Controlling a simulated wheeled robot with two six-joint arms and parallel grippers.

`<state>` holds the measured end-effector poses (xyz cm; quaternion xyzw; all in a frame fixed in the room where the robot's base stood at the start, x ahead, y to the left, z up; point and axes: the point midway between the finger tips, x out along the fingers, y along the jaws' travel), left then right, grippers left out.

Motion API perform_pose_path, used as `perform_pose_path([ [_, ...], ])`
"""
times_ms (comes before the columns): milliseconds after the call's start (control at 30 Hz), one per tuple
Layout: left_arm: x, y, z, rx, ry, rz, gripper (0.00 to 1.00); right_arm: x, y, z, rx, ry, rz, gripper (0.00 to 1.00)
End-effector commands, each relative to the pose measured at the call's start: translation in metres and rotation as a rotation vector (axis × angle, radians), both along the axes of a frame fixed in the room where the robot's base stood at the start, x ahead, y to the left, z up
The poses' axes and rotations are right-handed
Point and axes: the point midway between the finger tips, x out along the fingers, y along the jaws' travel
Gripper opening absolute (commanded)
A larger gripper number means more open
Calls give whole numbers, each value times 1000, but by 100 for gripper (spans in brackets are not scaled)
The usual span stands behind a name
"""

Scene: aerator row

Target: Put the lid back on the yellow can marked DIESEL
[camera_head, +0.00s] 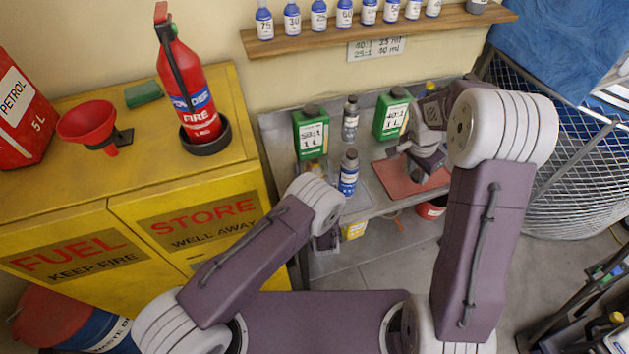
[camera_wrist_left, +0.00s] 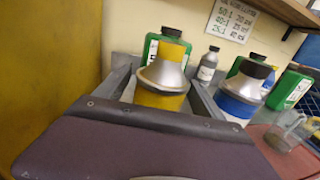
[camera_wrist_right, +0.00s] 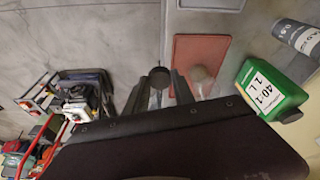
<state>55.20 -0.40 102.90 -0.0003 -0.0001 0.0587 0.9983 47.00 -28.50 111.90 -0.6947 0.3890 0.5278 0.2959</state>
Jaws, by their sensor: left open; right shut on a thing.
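A yellow can (camera_wrist_left: 160,98) with a silver shoulder and yellow neck stands between the fingers of my left gripper (camera_wrist_left: 162,88), which is open around it. A dark cap shows at the top of its neck, but I cannot tell whether it belongs to the green bottle behind. No DIESEL marking is readable. In the head view my left wrist mostly hides the can (camera_head: 314,167). My right gripper (camera_wrist_right: 157,85) is shut on a small dark round thing (camera_wrist_right: 158,76), seemingly a lid. In the head view my right gripper (camera_head: 408,150) is over the bench's right part, apart from the yellow can.
A silver can with a blue label (camera_head: 348,178) stands close right of the yellow can. Green bottles (camera_head: 311,135) and a grey bottle (camera_head: 350,120) stand behind. A clear glass vessel (camera_wrist_left: 289,130) is at the red mat (camera_wrist_right: 188,52). A wire basket (camera_head: 570,170) is right.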

Motion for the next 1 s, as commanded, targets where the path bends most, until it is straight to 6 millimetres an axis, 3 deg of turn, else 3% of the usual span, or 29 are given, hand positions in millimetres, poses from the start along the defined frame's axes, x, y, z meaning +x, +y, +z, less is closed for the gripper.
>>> perform_pose_path([
  [133,11,2,0,0,0,0,79,0,0,3,0,0,0,0],
  [433,12,1,-1,1,0,-1,79,0,0,2,0,0,0,0],
  [467,12,1,-1,1,0,-1,76,0,0,2,0,0,0,0],
  [733,11,1,-1,1,0,-1,1,0,0,2,0,0,0,0],
  [1000,12,1,0,0,-1,0,0,0,0,2,0,0,0,0],
])
